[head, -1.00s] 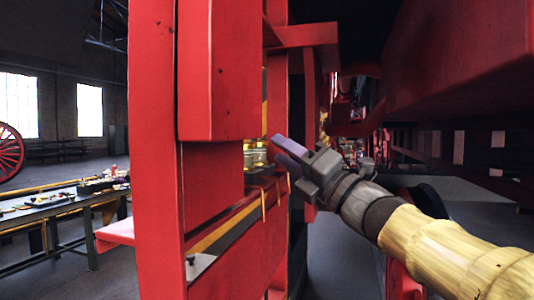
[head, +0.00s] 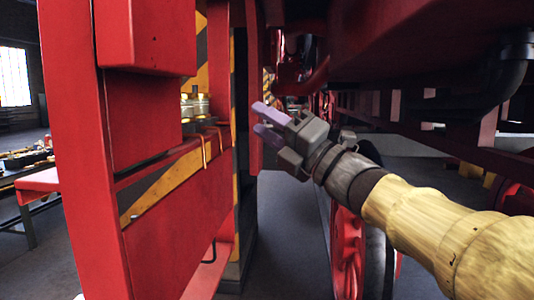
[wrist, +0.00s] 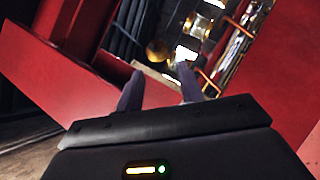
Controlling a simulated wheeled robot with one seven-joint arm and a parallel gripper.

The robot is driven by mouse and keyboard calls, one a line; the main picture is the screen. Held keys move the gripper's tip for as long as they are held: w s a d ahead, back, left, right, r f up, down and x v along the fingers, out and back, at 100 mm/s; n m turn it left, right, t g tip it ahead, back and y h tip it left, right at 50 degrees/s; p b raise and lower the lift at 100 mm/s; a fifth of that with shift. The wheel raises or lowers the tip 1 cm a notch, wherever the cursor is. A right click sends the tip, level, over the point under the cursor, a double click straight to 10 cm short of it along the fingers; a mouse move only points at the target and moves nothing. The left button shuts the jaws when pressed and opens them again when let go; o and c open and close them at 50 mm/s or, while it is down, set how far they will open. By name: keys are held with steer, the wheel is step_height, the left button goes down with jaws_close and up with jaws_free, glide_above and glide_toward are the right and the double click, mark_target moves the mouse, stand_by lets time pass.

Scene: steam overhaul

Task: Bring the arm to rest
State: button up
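My gripper (head: 262,120) is at the end of my yellow-sleeved arm, which reaches in from the lower right in the head view. Its two purple fingers are spread apart with nothing between them. They point toward the red frame (head: 160,215) on the left and look apart from it. In the wrist view the gripper (wrist: 158,92) shows both fingers, with a gap between them. Beyond them are brass and shiny metal parts (wrist: 158,50) in an opening of the red structure.
Brass fittings (head: 195,106) sit on a ledge in the red frame. The dark red locomotive underside (head: 420,50) hangs over my arm. A red wheel (head: 348,250) stands below the arm. A workbench (head: 25,165) is at the far left. Open floor lies between frame and wheel.

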steer(key=w+d+f+m+t+h+p, duration=0.2)
steer(key=w+d+f+m+t+h, duration=0.35)
steer(key=w+f+m+h, duration=0.55)
steer(key=s+d+f+m+g+h+p, duration=0.25)
steer(key=d+f+m+h, duration=0.35)
steer(key=f+m, duration=0.6)
steer(key=s+d+f+m+g+h+p, duration=0.1)
steer(key=s+d+f+m+g, duration=0.1)
steer(key=s+f+m+g, duration=0.3)
steer(key=s+d+f+m+g+h+p, duration=0.1)
steer(key=s+d+f+m, duration=0.15)
steer(key=f, duration=0.55)
steer(key=s+f+m+g+p, duration=0.1)
steer(key=s+f+m+g, duration=0.4)
steer(key=s, duration=0.9)
step_height(320, 180, down, 3)
steer(key=shift+s+d+f+g, duration=0.2)
steer(key=shift+d+g, duration=0.15)
steer(key=shift+g, duration=0.65)
